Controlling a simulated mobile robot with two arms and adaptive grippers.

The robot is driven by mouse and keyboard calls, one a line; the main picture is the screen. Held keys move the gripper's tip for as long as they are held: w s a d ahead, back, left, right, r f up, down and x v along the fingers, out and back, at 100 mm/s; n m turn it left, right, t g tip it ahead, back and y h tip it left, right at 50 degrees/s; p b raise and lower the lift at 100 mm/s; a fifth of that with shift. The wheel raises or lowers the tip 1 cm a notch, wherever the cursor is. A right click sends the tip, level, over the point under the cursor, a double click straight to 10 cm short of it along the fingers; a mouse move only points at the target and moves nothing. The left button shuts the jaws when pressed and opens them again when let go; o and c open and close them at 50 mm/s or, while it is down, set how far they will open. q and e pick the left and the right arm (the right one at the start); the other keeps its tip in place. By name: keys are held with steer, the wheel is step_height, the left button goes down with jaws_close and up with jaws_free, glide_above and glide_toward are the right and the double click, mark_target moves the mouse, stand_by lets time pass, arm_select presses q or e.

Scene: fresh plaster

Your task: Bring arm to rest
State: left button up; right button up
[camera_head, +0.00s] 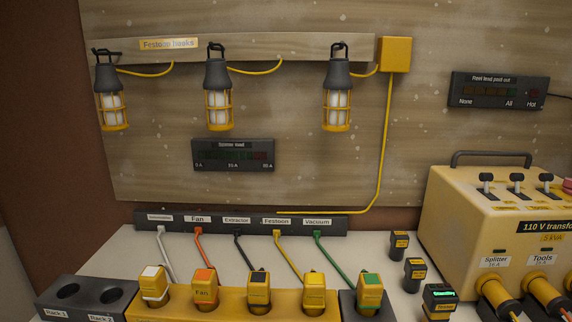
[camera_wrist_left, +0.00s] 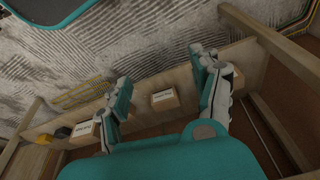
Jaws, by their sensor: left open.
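My left gripper (camera_wrist_left: 165,90) shows in the left wrist view with its two fingers apart and nothing between them. Small boxes with white labels, one of them a light box (camera_wrist_left: 165,100), lie on a wooden shelf beyond the fingers. I cannot tell how far the gripper is from them. Neither gripper nor arm shows in the head view.
In the head view, several plugs stand in a yellow block (camera_head: 230,307) at the front. A black rack (camera_head: 88,292) is at the left, and a yellow transformer (camera_head: 455,205) at the right. Caged lamps, one a middle lamp (camera_head: 218,85), hang from a wooden rail (camera_head: 280,47).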

arm_select(q)
steer(key=s+a+f+g+p, duration=0.1)
steer(key=s+f, duration=0.4)
steer(key=f, duration=0.8)
steer(key=s+f+g+p, duration=0.1)
steer(key=s+f, duration=0.3)
steer(key=f, duration=0.9)
steer(key=s+a+f+p, duration=0.1)
steer(key=s+f, duration=0.4)
steer(key=s, duration=0.5)
steer(key=shift+s+a+f, duration=0.2)
steer(key=shift+a, duration=0.4)
